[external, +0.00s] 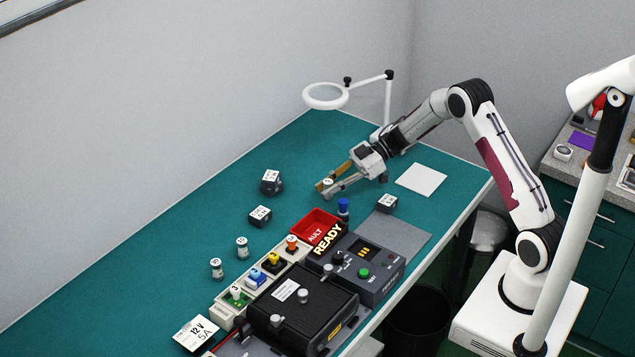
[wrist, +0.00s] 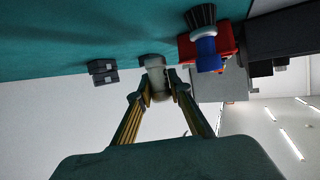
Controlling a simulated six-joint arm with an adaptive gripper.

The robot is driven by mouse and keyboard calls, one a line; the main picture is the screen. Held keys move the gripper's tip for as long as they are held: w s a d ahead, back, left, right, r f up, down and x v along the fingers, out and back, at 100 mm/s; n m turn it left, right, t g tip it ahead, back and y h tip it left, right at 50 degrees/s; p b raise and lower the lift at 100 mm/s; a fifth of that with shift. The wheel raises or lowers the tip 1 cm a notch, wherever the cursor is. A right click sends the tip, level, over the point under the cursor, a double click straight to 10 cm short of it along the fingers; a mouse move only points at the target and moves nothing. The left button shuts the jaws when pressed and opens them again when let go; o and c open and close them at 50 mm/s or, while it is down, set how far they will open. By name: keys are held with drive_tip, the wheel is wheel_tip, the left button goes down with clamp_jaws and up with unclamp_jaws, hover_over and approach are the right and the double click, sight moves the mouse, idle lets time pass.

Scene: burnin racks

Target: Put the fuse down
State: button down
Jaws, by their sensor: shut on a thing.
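My gripper (external: 327,185) is shut on a fuse, low over the green bench beyond the red tray. The fuse (wrist: 157,80) is a pale grey cylinder between the fingertips in the wrist view; my gripper (wrist: 157,88) grips it from both sides. In the external view only its light top shows between the fingers. I cannot tell whether its lower end touches the bench. Two similar pale fuses stand upright on the bench at the left, one (external: 242,248) behind the other (external: 217,268).
A blue-topped piece (external: 343,208) stands beside the red tray (external: 312,228). Dark blocks with white labels (external: 271,182) (external: 260,216) (external: 387,203) sit around. A row of coloured holders (external: 262,272) and a READY console (external: 365,262) lie in front. The bench's far left is clear.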

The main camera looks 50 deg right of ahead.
drive_tip(key=shift+f, duration=1.75)
drive_tip(key=shift+f, duration=0.1)
drive_tip(key=c, duration=1.8)
unclamp_jaws()
drive_tip(key=shift+c, duration=0.2)
drive_tip(key=v, duration=1.2)
drive_tip(key=shift+w+r, duration=0.1)
drive_tip(key=shift+r, duration=0.15)
